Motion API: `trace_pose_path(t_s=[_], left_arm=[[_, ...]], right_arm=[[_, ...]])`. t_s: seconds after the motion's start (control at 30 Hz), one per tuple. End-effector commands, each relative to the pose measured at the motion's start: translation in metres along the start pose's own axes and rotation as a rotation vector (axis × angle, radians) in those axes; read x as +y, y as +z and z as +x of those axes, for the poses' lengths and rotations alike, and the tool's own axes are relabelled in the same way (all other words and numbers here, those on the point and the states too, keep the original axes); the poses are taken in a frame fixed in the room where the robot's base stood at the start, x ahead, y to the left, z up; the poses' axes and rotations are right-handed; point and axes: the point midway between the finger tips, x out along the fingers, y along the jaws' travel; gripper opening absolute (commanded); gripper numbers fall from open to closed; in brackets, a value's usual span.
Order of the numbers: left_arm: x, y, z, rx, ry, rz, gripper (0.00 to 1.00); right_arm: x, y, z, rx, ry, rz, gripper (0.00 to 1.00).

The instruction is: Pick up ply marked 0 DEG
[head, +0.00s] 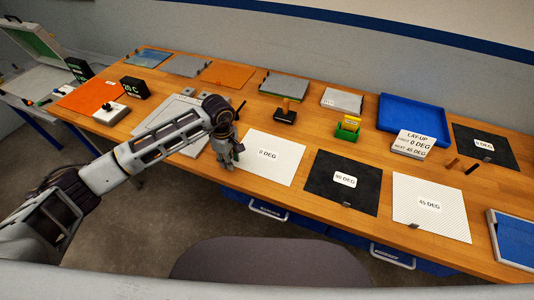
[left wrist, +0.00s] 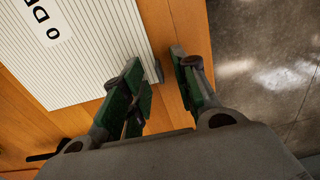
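The white, finely striped ply marked 0 DEG (head: 275,172) lies flat on the wooden bench, left of the other front plies. It also shows at upper left in the left wrist view (left wrist: 90,75). My left gripper (head: 230,160) is at the ply's left edge, pointing down. In the left wrist view my left gripper (left wrist: 158,62) is open, its green-padded fingers apart. A small dark tab (left wrist: 158,71) on the ply's edge shows between the fingers, apparently not gripped. Exact fingertip height is unclear. My right gripper is not in view.
A black ply marked 90 DEG (head: 326,190) and a white ply marked 45 DEG (head: 445,220) lie to the right. A lay-up sign (head: 413,144), blue tray (head: 390,125) and black-handled tool (head: 285,115) stand behind. The bench's front edge is close to the gripper.

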Motion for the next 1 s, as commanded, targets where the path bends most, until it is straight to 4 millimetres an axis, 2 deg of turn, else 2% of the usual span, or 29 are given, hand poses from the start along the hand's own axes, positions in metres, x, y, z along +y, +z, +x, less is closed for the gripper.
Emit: trace_pose_path(t_s=[0.2,0.6,0.83,1.0], left_arm=[[0.0003,0.0004,0.009,0.0,0.002,0.0,0.29],[0.0001,0.0002,0.0092,0.0,0.001,0.0,0.29],[0.0001,0.0002,0.0091,0.0,0.001,0.0,0.01],[0.0002,0.0002,0.009,0.0,0.001,0.0,0.0]], right_arm=[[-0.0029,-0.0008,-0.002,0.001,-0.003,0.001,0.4],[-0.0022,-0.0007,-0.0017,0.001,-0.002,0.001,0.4],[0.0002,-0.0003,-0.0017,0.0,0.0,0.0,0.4],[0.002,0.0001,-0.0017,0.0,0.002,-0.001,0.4]])
